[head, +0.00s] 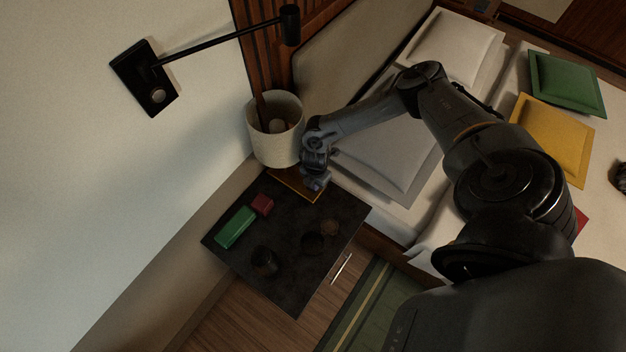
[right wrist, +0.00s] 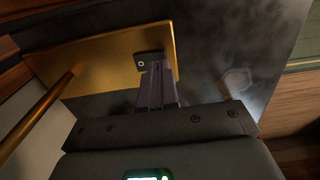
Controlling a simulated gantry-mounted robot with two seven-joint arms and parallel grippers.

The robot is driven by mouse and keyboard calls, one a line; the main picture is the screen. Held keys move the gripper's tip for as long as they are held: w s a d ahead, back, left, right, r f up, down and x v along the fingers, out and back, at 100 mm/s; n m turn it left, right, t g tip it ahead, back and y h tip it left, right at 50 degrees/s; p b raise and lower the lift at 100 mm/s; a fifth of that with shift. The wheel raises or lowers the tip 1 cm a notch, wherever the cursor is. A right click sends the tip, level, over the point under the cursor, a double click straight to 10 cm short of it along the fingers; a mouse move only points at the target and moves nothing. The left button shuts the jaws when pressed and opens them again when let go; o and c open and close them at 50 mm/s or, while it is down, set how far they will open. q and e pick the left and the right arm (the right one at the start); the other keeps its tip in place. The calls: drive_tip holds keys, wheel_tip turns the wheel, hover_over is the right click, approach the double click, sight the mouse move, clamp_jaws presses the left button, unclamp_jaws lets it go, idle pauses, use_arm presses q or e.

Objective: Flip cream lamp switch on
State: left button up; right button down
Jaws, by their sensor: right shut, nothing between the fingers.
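The cream lamp (head: 275,146) stands at the back of the dark bedside table, its drum shade open at the top and showing no bright glow. Its flat gold base (head: 288,184) shows under the shade, and in the right wrist view the gold base (right wrist: 95,62) and slanted gold pole (right wrist: 38,116) appear. My right gripper (head: 316,186) is shut and empty, low over the base's right end. In the wrist view its fingers (right wrist: 157,82) reach that end. A small dark block with a pale round spot (right wrist: 142,64) is at the fingertips; I cannot tell whether it is the switch or fingertip.
The dark table (head: 285,272) holds a green block (head: 236,227), a red block (head: 262,204) and dark round cups (head: 265,262). A black wall lamp (head: 145,78) is above left; the bed (head: 395,150) is right.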

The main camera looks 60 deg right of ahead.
drive_tip(key=shift+f, duration=0.35)
idle(0.7)
drive_tip(key=shift+f+b, duration=0.6)
drive_tip(key=shift+r, duration=0.15)
wheel_tip(320, 180, up, 3)
drive_tip(key=p, duration=0.3)
wheel_tip(320, 180, up, 4)
drive_tip(key=p, duration=0.4)
drive_tip(key=shift+p, duration=0.35)
drive_tip(key=shift+s, duration=0.1)
idle(0.3)
